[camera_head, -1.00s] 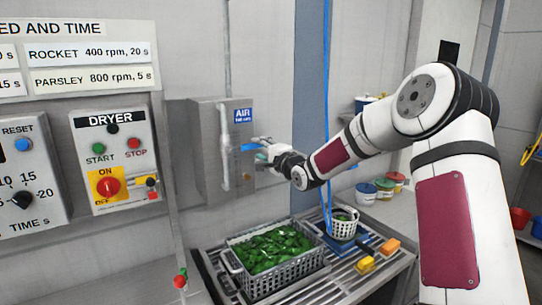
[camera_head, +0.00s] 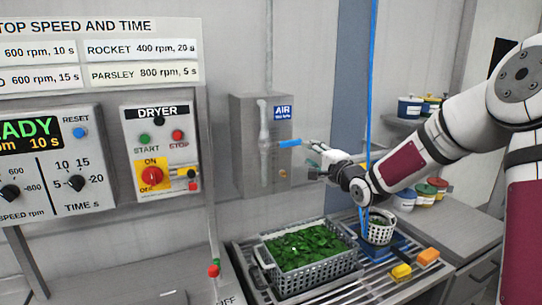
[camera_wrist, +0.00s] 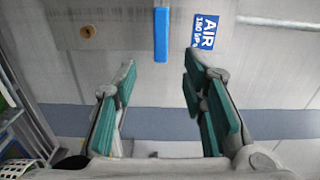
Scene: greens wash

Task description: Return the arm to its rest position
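My gripper (camera_head: 314,160) is at the end of my outstretched arm, just right of the grey air box (camera_head: 242,160). In the wrist view its two green-padded fingers (camera_wrist: 160,75) stand wide apart with nothing between them. The blue valve lever (camera_head: 289,143) sticks out of the box to the right. It also shows in the wrist view (camera_wrist: 161,35), ahead of the fingertips and apart from them.
A grey basket of greens (camera_head: 310,267) and a small white basket (camera_head: 378,231) stand on the draining rack below. A blue hose (camera_head: 370,90) hangs close to my gripper. The dryer panel (camera_head: 160,150) is at left, tubs (camera_head: 424,194) at right.

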